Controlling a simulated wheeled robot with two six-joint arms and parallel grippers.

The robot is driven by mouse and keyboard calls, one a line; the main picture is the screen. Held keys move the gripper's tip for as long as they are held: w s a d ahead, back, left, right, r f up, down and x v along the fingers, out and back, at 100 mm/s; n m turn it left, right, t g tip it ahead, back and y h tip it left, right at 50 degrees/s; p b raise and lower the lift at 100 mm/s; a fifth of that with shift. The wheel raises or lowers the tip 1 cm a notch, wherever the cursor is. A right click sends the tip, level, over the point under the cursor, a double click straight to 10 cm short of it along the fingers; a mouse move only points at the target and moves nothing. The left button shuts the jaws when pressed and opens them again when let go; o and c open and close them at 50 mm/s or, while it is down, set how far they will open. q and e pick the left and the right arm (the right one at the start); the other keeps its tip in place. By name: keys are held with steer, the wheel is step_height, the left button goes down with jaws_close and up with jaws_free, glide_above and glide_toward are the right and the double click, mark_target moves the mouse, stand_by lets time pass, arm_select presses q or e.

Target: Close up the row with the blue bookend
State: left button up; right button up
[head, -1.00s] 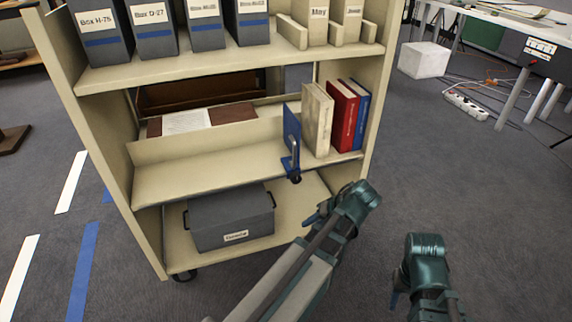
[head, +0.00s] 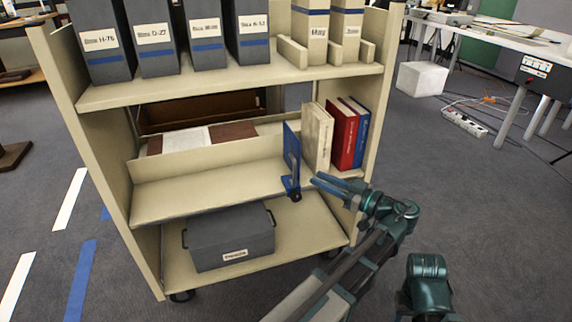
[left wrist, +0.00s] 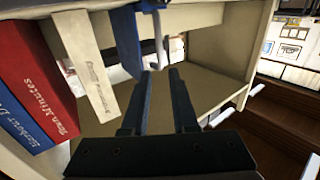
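The blue bookend (head: 291,146) stands upright on the cart's middle shelf, with a pale handle on its near side. To its right are a cream book (head: 317,137), a red book (head: 345,135) and a blue book (head: 356,140). A narrow gap shows between bookend and cream book. My left gripper (head: 316,182) is in front of the shelf, just right of the bookend's foot. In the left wrist view its fingers (left wrist: 158,90) are apart and empty, with the bookend's handle (left wrist: 159,38) just ahead of them. My right arm shows at the bottom right; its fingers cannot be made out.
The middle shelf (head: 200,190) is bare left of the bookend. Grey boxes (head: 157,42) stand on the top shelf above. A lidded grey box (head: 230,238) sits on the bottom shelf. The cart's right side panel (head: 375,100) is beside the books.

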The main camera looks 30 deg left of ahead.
arm_select(q)
glide_above(286, 183)
stand_by(0.5)
jaws_close()
stand_by(1.3)
